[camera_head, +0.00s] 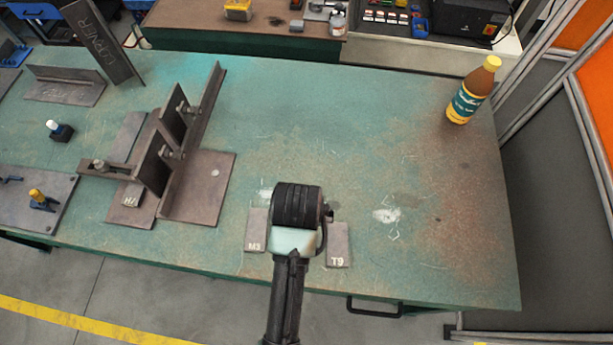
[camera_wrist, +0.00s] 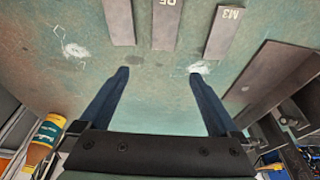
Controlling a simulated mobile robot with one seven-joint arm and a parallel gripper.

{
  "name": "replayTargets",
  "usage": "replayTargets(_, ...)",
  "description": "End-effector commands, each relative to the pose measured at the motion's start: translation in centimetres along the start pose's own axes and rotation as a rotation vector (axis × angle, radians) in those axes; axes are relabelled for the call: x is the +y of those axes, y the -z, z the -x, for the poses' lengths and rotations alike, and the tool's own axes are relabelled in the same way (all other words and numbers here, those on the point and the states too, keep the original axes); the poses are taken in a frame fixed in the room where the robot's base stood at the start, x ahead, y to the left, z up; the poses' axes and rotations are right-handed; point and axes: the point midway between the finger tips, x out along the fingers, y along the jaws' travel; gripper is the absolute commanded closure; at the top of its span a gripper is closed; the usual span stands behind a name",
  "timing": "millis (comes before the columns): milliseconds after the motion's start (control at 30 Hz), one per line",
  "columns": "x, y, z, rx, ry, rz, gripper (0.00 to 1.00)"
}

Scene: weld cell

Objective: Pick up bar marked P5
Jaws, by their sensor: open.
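In the wrist view three flat grey bars lie side by side on the green table. The middle bar (camera_wrist: 165,28) carries a mark at the top edge, partly cut off, that seems to read P5. The bar marked M3 (camera_wrist: 222,34) lies to its right and an unmarked-looking bar (camera_wrist: 118,20) to its left. My gripper (camera_wrist: 160,75) is open and empty, its fingers apart, the middle bar's near end lined up between them and beyond the tips. In the head view my wrist hides the middle bar; bars M3 (camera_head: 256,230) and T9 (camera_head: 338,245) show on either side.
A welded steel fixture with upright plates (camera_head: 165,145) stands to the left of the bars. A bottle with a yellow cap (camera_head: 472,90) stands at the back right. The table (camera_head: 330,120) is clear behind and to the right of the bars.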

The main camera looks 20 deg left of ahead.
Motion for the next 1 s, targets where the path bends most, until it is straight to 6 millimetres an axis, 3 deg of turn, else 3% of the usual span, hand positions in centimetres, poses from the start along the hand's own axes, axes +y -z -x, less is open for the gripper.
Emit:
replayTargets(33, -0.3, -0.9, 1.1, -0.044, 0.003, 0.007, 0.03)
replayTargets(267, -0.8, -3.5, 0.6, -0.131, 0.008, 0.019, 0.03)
replayTargets(600, -0.9, -4.2, -5.0, -0.130, 0.008, 0.019, 0.03)
replayTargets(1000, -0.8, -4.8, -7.9, -0.130, 0.008, 0.018, 0.03)
